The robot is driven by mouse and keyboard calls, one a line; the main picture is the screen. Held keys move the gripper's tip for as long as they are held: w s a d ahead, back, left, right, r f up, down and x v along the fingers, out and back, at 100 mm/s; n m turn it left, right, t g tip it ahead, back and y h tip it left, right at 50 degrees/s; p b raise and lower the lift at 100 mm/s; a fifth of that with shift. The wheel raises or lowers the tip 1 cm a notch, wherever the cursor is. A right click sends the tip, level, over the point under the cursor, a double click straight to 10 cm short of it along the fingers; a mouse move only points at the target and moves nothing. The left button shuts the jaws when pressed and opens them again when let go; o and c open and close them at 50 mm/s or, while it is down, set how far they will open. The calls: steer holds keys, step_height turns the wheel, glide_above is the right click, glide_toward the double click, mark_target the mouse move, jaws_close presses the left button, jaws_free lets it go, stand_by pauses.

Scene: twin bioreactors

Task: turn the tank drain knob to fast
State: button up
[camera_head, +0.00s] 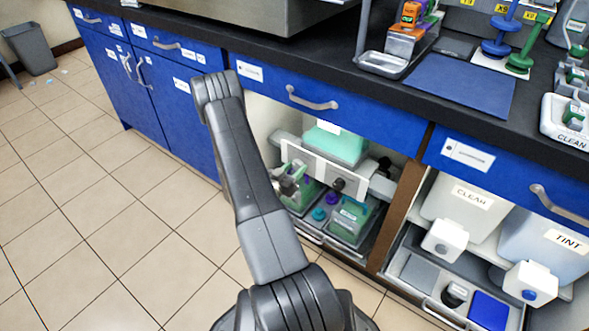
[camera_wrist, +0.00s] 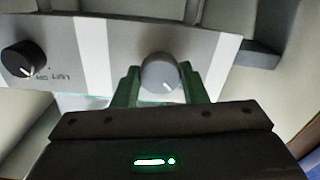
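A grey round knob (camera_wrist: 160,73) with a white pointer line sits on a light panel (camera_wrist: 100,50) in the wrist view. The pointer slants down and right. My gripper (camera_wrist: 160,76) has its two green fingers on either side of this knob, open, with a narrow gap visible at least on the left. In the head view my gripper (camera_head: 286,178) is at the left of the panel (camera_head: 311,172), hiding the grey knob; the black knob (camera_head: 338,185) shows. No drain or fast label is readable.
The panel is in an open bay under the dark counter (camera_head: 330,75). A teal-lidded tank (camera_head: 337,145) is behind it, and green containers (camera_head: 352,219) stand below. A brown divider (camera_head: 408,215) borders the bay on the right.

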steer(key=shift+f+b, duration=0.1)
steer(key=shift+b, duration=0.3)
steer(key=m+b, duration=0.4)
steer(key=shift+f, duration=0.2)
steer(key=m+b, duration=0.2)
steer(key=m, duration=0.1)
steer(key=shift+r+m, duration=0.15)
steer(key=shift+m, duration=0.15)
steer(key=m, duration=0.5)
steer(key=shift+r, duration=0.15)
steer(key=m, duration=0.5)
steer(key=shift+m, duration=0.3)
steer(key=o, duration=1)
steer(key=p+v, duration=0.3)
steer(key=v, duration=1.1)
